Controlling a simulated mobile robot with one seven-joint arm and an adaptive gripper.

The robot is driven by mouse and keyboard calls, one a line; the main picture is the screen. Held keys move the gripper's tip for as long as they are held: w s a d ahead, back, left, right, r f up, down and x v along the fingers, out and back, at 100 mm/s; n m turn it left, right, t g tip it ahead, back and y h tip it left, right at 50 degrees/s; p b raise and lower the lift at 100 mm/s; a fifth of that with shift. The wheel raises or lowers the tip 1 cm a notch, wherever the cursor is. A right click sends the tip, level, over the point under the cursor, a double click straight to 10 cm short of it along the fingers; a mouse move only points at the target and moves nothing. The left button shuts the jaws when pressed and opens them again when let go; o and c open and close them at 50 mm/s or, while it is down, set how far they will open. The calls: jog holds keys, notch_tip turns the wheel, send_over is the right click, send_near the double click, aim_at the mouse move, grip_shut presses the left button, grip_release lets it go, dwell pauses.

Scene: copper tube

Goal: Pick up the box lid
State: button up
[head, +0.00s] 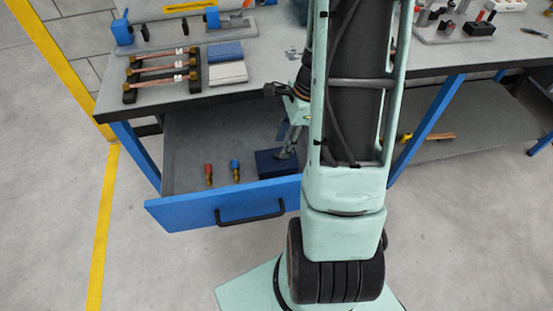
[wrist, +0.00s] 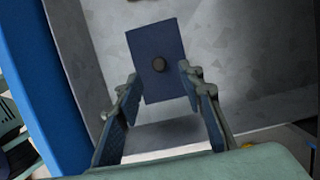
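The box (head: 270,165) shows dark blue inside the open drawer in the head view, partly hidden by my gripper and arm. My gripper (wrist: 157,78) is open, with one finger on each side of the knob's line and nothing between them. In the head view my gripper (head: 289,143) points down over the box. Whether the fingertips touch the lid cannot be told.
The blue-fronted drawer (head: 188,210) is pulled out below the workbench (head: 250,85). A red-ended piece (head: 209,172) and a blue-ended piece (head: 235,168) stand in it, left of the box. A rack of copper tubes (head: 160,68) and other fixtures stand on the bench.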

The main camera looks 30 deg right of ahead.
aim_at(277, 154)
jog(key=x, duration=0.4)
jog(key=shift+a+f, duration=0.15)
jog(key=shift+a, duration=0.1)
jog(key=shift+c, duration=0.4)
jog(key=shift+w, duration=0.1)
grip_shut()
